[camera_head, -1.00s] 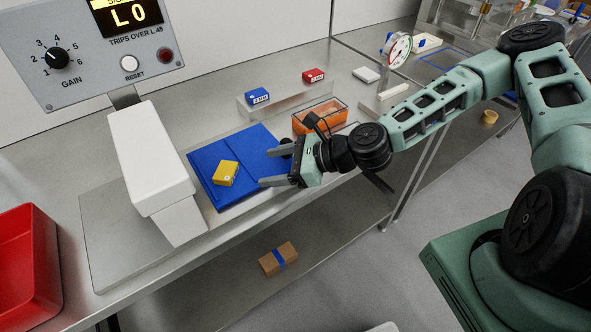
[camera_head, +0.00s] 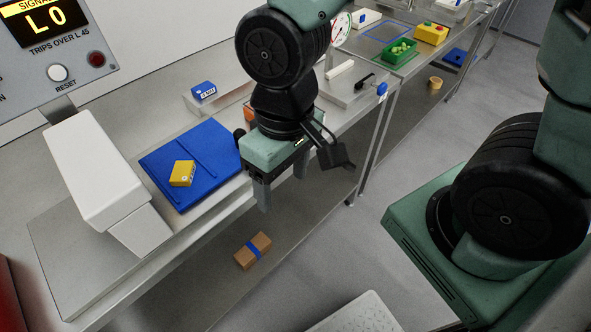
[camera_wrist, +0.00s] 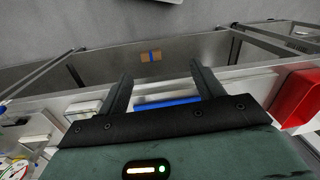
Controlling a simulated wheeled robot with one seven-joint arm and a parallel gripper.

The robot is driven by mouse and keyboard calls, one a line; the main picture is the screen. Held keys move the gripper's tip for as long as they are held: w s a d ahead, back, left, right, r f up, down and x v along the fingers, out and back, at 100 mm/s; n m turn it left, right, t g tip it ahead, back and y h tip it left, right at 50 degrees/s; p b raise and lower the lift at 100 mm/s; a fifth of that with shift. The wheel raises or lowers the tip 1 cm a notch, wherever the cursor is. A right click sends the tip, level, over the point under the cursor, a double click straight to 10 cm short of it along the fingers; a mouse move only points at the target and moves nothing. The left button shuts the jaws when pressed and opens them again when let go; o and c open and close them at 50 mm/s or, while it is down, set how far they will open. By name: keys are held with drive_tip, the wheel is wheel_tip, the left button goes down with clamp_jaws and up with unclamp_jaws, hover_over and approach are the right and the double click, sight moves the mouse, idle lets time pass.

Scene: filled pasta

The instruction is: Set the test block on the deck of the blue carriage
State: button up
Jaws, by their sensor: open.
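The blue carriage (camera_head: 205,150) is a flat blue deck on the steel bench, beside the white housing. A yellow block (camera_head: 182,173) with a pale label lies on its deck. I cannot tell for sure that this is the test block. My gripper (camera_head: 282,190) is open and empty, pointing down just right of the carriage, near the bench's front edge. In the wrist view part of the blue carriage (camera_wrist: 168,101) shows beyond the gripper body, between the fingers; the yellow block is not visible there.
The white housing (camera_head: 95,170) stands left of the carriage. A blue labelled block (camera_head: 204,90) stands behind it. My arm mostly hides an orange bin. A brown block with a blue band (camera_head: 252,251) lies on the lower shelf. A red bin (camera_wrist: 295,105) shows in the wrist view.

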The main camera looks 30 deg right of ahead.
drive_tip(key=s+r+n, duration=0.3)
drive_tip(key=r, duration=0.2)
drive_tip(key=shift+s+t, duration=0.25)
drive_tip(key=shift+t, duration=0.05)
drive_tip(key=shift+d+f, duration=0.1)
idle(0.7)
